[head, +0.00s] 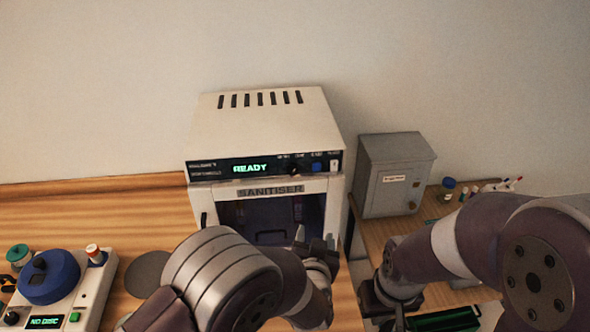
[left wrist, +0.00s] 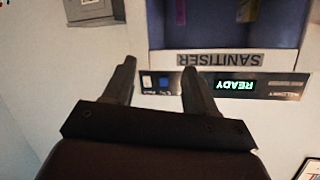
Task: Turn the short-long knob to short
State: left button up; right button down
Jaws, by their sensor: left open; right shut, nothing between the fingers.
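The sanitiser (head: 265,110) is a white box with a dark front panel lit READY. A small black knob (head: 295,167) sits on the panel, left of a blue button (head: 316,167); its label and pointer are too small to read. My left gripper (head: 315,243) is open and empty in front of the sanitiser's door, below the panel. In the left wrist view the panel (left wrist: 270,85) is upside down; the open fingers of my left gripper (left wrist: 159,68) flank the blue button (left wrist: 164,81), and a finger probably hides the knob. My right gripper (head: 395,295) is shut and empty, low at the right.
A white switch (head: 334,165) is at the panel's right end. A grey cabinet (head: 396,175) stands right of the sanitiser, with a small jar (head: 447,188) and pens beside it. A device with a blue round lid (head: 48,277) reads NO DISC at the lower left.

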aim_at(293, 172)
pick_arm(q)
jog(key=w+a+r+t+y, duration=0.2)
jog(key=a+r+t+y, duration=0.15)
jog(key=r, duration=0.25)
jog(key=shift+n+h, duration=0.3)
jog(key=shift+h, duration=0.15)
jog(key=w+p, duration=0.4)
jog(key=w, duration=0.7)
jog(key=shift+w+r+p, duration=0.15)
jog(key=shift+w+p, duration=0.2)
jog(key=shift+p, duration=0.05)
jog(key=shift+w, duration=0.45)
pick_arm(e)
jog(key=r, duration=0.5)
jog(key=shift+a, duration=0.2)
pick_arm(q)
jog(key=c, duration=1.1)
jog(key=shift+o, duration=0.2)
pick_arm(e)
jog(key=shift+f, duration=0.1)
jog(key=shift+f, duration=0.15)
